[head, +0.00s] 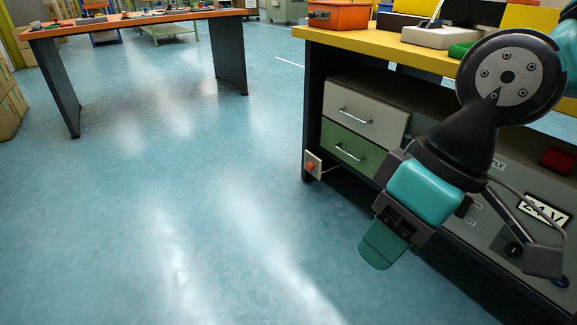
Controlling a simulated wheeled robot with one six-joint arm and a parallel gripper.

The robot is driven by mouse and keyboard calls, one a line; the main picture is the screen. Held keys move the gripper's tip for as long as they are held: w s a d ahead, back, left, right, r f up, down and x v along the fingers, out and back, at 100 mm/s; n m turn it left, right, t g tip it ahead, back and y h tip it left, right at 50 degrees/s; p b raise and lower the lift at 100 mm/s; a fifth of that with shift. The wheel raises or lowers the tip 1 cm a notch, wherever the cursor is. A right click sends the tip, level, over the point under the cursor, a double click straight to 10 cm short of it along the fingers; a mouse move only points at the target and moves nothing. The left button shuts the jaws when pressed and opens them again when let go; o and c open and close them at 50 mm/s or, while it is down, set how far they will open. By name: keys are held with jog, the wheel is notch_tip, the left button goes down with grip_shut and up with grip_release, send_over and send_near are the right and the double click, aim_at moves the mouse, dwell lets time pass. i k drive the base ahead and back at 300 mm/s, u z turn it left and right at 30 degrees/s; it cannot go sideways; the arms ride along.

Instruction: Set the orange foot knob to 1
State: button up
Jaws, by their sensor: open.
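The orange foot knob (311,166) is small and sits on a pale plate (316,158) low on the near left leg of the yellow-topped bench. Its setting and any marks on the plate are too small to read. My gripper (380,252), teal and dark grey, hangs in front of the bench, to the right of the knob and lower in the picture. It is open, with nothing visible in it, and clearly apart from the knob.
The bench (375,44) has a grey drawer (365,112) and a green drawer (350,150), both closed, with bar handles. A grey panel with a 24V label (543,209) is at right. An orange-topped table (140,18) stands far left. The blue floor between is clear.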

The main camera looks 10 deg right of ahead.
aim_at(309, 165)
jog(key=u, duration=1.3)
jog(key=i, duration=3.85)
jog(key=z, duration=2.4)
